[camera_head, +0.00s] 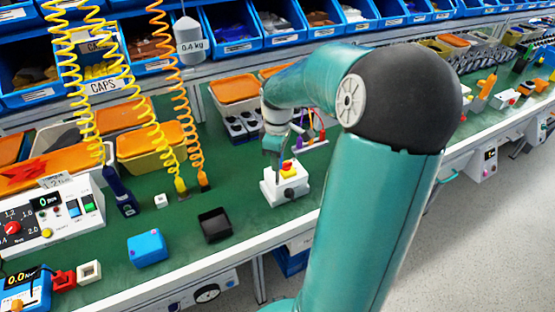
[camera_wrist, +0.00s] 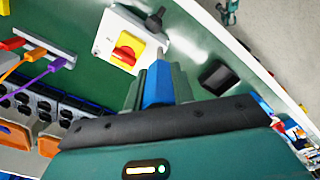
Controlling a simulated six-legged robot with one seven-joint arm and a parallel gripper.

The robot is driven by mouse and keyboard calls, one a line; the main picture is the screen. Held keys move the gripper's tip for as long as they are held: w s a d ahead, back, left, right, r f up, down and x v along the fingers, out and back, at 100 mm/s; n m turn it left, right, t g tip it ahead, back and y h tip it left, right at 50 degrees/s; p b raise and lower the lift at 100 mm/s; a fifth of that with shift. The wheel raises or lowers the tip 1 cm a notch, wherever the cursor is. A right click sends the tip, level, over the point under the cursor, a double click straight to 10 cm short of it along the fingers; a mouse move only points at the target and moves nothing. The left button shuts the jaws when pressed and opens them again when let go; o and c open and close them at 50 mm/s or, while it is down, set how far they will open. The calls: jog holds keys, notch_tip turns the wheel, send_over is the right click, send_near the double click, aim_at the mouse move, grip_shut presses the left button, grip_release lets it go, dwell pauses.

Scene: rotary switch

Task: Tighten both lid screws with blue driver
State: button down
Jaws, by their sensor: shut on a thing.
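The switch box (camera_head: 286,186) is a white box with a red and yellow rotary knob, standing on the green bench. In the wrist view the box (camera_wrist: 112,30) lies just beyond my fingertips, its knob (camera_wrist: 125,48) facing up. My gripper (camera_head: 273,150) hangs close above and behind the box in the head view. In the wrist view my gripper (camera_wrist: 156,72) is shut on a blue piece, seemingly the blue driver (camera_wrist: 158,92).
A black tray (camera_head: 214,224) and a blue box (camera_head: 147,248) lie left of the switch box. A dark blue tool (camera_head: 121,191) stands further left. Coiled cords (camera_head: 184,95) hang over the bench. Colored leads (camera_wrist: 40,70) sit beside the box. The bench's front edge is close.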

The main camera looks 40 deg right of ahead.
jog(key=shift+r, duration=2.7)
jog(key=shift+d, duration=0.1)
